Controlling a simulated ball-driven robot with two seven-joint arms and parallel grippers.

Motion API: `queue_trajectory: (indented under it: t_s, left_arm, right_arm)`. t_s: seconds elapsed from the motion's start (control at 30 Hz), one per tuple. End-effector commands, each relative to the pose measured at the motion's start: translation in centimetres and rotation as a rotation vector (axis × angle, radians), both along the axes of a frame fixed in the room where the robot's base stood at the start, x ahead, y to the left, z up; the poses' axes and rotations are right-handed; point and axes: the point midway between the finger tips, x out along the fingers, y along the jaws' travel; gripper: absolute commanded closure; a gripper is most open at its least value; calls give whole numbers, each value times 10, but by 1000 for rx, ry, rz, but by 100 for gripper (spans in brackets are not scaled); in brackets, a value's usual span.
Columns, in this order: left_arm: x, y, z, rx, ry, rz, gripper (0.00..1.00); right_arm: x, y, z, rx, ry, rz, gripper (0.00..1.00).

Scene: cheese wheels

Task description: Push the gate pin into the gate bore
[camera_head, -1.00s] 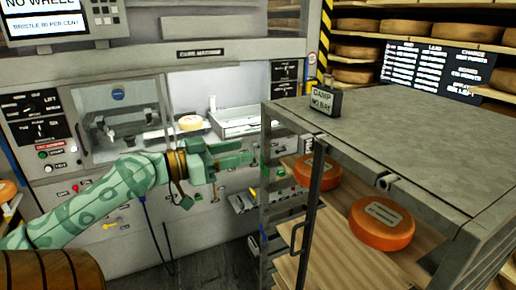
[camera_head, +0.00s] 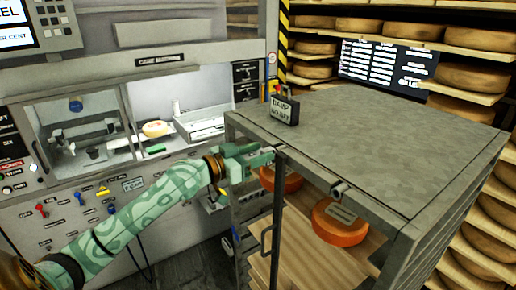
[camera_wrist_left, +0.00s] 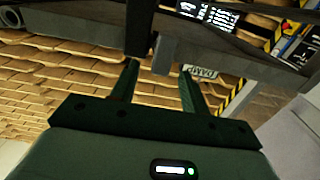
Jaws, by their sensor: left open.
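My left gripper (camera_head: 262,156) is at the top front edge of the grey metal rack (camera_head: 390,130), beside the top of the upright gate post (camera_head: 277,205). In the left wrist view its two fingers (camera_wrist_left: 157,85) are apart, with the dark post (camera_wrist_left: 140,28) and a small grey block (camera_wrist_left: 163,54) just beyond and between their tips. I cannot tell whether they touch. A short grey cylinder with a dark end (camera_head: 340,189), possibly the gate bore, sits on the rack's top edge to the right. I cannot clearly make out the gate pin. My right gripper is not seen.
Orange cheese wheels (camera_head: 340,222) lie on the rack's wooden shelf. A dark tag block (camera_head: 285,110) stands on the rack top. The machine with its control panel (camera_head: 85,200) is at left, and wooden cheese shelves (camera_head: 460,65) are behind.

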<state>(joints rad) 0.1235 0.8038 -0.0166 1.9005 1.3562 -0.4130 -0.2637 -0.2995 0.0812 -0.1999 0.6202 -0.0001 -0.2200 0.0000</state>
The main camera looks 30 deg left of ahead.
Motion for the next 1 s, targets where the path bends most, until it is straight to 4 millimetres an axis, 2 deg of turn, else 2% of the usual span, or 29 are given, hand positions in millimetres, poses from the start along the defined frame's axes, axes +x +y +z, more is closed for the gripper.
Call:
queue_trajectory:
  t_s: [0.33, 0.5, 0.93, 0.97, 1.0]
  left_arm:
    - [4, -2, 0, 0, 0, -1, 55]
    - [4, -2, 0, 0, 0, -1, 100]
    - [7, -3, -1, 0, 1, -1, 100]
    - [7, -3, -1, 0, 1, -1, 75]
    - [6, -3, -1, -1, 1, -1, 64]
  right_arm:
    - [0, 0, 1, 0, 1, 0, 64]
    - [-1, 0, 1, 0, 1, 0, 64]
    - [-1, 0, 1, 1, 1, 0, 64]
    - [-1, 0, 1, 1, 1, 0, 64]
    - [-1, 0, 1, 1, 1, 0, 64]
